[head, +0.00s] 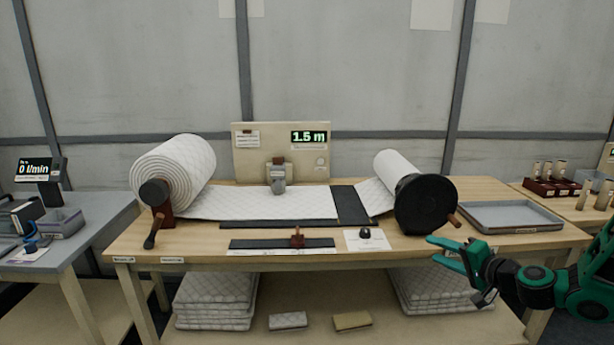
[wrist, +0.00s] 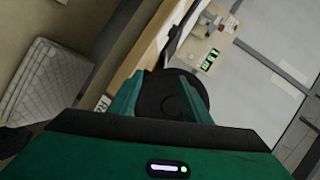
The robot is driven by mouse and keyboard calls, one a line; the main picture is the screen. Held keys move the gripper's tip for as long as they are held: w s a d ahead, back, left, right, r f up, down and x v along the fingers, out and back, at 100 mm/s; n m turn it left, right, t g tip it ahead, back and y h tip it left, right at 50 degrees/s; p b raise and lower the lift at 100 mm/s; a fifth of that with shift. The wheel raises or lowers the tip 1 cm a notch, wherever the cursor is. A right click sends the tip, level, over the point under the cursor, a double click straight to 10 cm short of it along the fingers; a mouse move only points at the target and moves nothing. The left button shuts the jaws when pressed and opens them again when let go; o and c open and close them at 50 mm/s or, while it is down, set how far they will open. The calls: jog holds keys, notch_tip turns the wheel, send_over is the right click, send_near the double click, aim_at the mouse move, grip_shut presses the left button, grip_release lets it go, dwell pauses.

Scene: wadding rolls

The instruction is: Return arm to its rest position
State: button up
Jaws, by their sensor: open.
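My green arm comes in from the right edge in the head view. My gripper (head: 447,262) is at the front edge of the table, to the right of the middle, below the black disc of the right roll. Its jaws are apart with nothing between them. In the wrist view the two green fingers of my gripper (wrist: 158,92) frame the black disc (wrist: 170,95), which lies beyond them. The work table (head: 500,190) stands in front of me. A large white quilted roll (head: 180,170) is at its left and a smaller white roll with a black disc (head: 425,205) at its right.
A grey tray (head: 515,215) lies at the table's right. Folded quilted stacks (head: 215,295) lie on the shelf below. Side tables stand left (head: 75,235) and right (head: 560,203).

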jog(key=s+a+f+n+g+h, duration=0.1)
jog(key=s+n+g, duration=0.2)
jog(key=s, duration=0.3)
jog(key=s+a+f+n+g, duration=0.2)
jog(key=s+g, duration=0.2)
jog(key=s, duration=0.1)
jog(key=s+d+r+g+h, duration=0.1)
jog(key=s+d+r+g, duration=0.1)
jog(key=s, duration=0.8)
jog(key=s+d+r+m+g+h, duration=0.1)
jog(key=s+d+r+g+h, duration=0.1)
jog(key=s, duration=0.7)
jog(key=s+d+r+m+g+h, duration=0.1)
jog(key=s+d+r+g, duration=0.1)
jog(key=s, duration=0.8)
jog(key=shift+s+d+r+g+h, duration=0.35)
jog(key=shift+d+r+g, duration=0.1)
jog(key=shift+r, duration=0.5)
jog(key=shift+w+f, duration=0.25)
jog(key=shift+w, duration=0.4)
